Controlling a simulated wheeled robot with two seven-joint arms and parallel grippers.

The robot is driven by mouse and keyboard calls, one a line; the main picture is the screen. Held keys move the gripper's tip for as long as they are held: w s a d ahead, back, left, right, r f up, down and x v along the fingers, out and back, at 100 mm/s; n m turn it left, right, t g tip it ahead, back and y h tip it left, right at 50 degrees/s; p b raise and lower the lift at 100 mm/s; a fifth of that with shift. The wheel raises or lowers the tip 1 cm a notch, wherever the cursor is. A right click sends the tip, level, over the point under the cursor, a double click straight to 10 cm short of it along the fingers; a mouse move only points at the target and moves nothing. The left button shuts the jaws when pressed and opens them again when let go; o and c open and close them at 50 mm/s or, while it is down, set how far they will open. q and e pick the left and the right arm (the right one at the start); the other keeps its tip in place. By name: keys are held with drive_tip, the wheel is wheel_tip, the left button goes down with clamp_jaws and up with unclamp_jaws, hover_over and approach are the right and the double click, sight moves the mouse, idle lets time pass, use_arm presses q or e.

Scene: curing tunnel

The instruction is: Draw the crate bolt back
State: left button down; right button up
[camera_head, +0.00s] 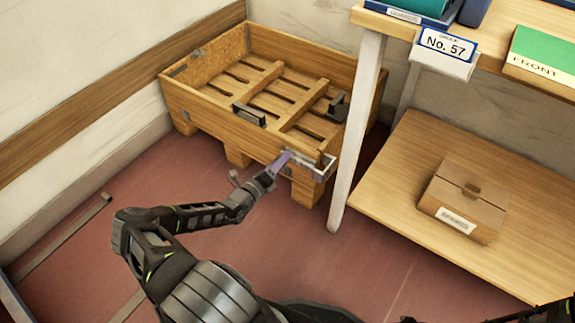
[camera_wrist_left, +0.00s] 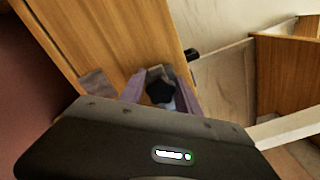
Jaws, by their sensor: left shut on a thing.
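The wooden crate (camera_head: 200,108) stands on the floor against the wall, with an open slatted inside and dark handles. Its metal bolt fitting (camera_head: 325,168) is at the right end of the near side. My left gripper (camera_head: 282,160) reaches this fitting from below left, its purple fingers at the metal. In the left wrist view, the left gripper (camera_wrist_left: 161,98) is shut on a dark, lobed bolt knob (camera_wrist_left: 160,88) in front of the crate's wood (camera_wrist_left: 125,40). The fingers hide part of the bolt, so how far it is drawn cannot be told. My right gripper is not in view.
A table with a white leg (camera_head: 355,130) stands close to the crate's right side. Its lower shelf (camera_head: 400,165) holds a cardboard box (camera_head: 466,195). A sign reading No. 57 (camera_head: 449,45) hangs at the tabletop edge. Red floor (camera_head: 70,225) is open at the left.

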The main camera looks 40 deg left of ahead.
use_arm(q)
drive_tip(key=shift+a+r, duration=0.25)
drive_tip(key=shift+a, duration=0.9)
drive_tip(key=c, duration=1)
unclamp_jaws()
drive_tip(key=shift+f, duration=0.1)
drive_tip(key=shift+o, duration=0.2)
drive_tip(key=shift+s, duration=0.1)
drive_tip(key=s+p, duration=0.2)
drive_tip(key=s, duration=0.5)
drive_tip(key=shift+s, duration=0.3)
drive_tip(key=shift+d, duration=0.1)
